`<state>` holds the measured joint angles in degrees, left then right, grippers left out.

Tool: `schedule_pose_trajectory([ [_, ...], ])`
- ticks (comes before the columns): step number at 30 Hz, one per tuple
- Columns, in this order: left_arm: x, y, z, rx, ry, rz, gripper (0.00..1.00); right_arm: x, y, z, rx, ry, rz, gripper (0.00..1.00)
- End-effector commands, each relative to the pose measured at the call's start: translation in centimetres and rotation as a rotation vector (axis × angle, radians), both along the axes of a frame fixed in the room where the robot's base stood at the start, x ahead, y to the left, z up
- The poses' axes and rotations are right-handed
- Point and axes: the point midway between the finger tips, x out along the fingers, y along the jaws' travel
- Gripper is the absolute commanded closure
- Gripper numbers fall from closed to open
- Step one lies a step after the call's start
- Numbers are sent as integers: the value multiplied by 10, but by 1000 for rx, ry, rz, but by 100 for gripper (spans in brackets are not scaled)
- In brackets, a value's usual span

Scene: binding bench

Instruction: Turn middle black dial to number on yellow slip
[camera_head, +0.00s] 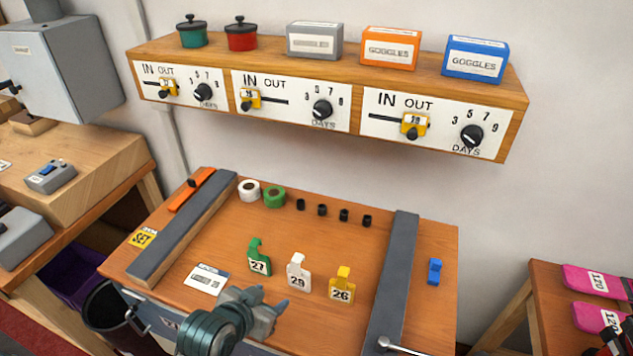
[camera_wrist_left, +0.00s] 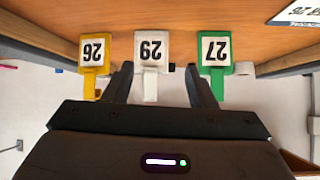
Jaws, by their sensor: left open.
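The middle black dial (camera_head: 322,109) sits on the white front panel of the wall shelf, above DAYS, with numbers around it; its pointer is too small to read. The yellow slip (camera_head: 142,238) lies at the bench's left edge; SET is legible, a number is not. My left gripper (camera_head: 269,299) is open and empty over the front of the bench, far below the dial. In the left wrist view its fingers (camera_wrist_left: 159,85) frame the white 29 tag (camera_wrist_left: 151,50) without visible contact.
Other black dials (camera_head: 204,92) (camera_head: 472,135) and yellow sliders (camera_head: 415,123) flank the middle one. Green (camera_head: 259,257), white (camera_head: 298,271) and yellow (camera_head: 342,285) tags stand on the bench between two grey rails (camera_head: 185,230) (camera_head: 393,280). Pots and goggles boxes (camera_head: 389,48) top the shelf.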

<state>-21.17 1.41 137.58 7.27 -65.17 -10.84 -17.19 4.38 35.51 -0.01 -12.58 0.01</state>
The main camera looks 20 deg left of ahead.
Motion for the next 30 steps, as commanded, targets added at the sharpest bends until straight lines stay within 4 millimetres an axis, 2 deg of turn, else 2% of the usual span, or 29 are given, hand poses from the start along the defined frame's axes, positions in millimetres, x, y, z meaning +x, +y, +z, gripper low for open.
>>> schedule_pose_trajectory([
  [1,20,-6,16,-15,-83,-10,49,0,1,0,1,0,0,64],
  [5,71,-19,73,-45,-356,-32,49,0,1,0,1,0,-1,64],
  [6,87,-23,96,-57,-457,-32,49,0,1,0,1,0,-1,64],
  [9,117,-28,155,-78,-699,-15,49,0,1,0,1,0,0,64],
  [12,133,-28,202,-91,-884,16,49,0,0,0,0,0,0,64],
  [15,139,-26,231,-97,-999,46,49,0,-2,0,-2,0,1,64],
  [18,142,-25,245,-100,-1052,62,49,0,-4,1,-4,0,2,64],
  [23,155,-25,256,-100,-1063,65,49,0,-5,12,-6,0,1,64],
  [30,197,-28,275,-99,-1060,64,49,0,-5,38,-6,1,1,64],
])
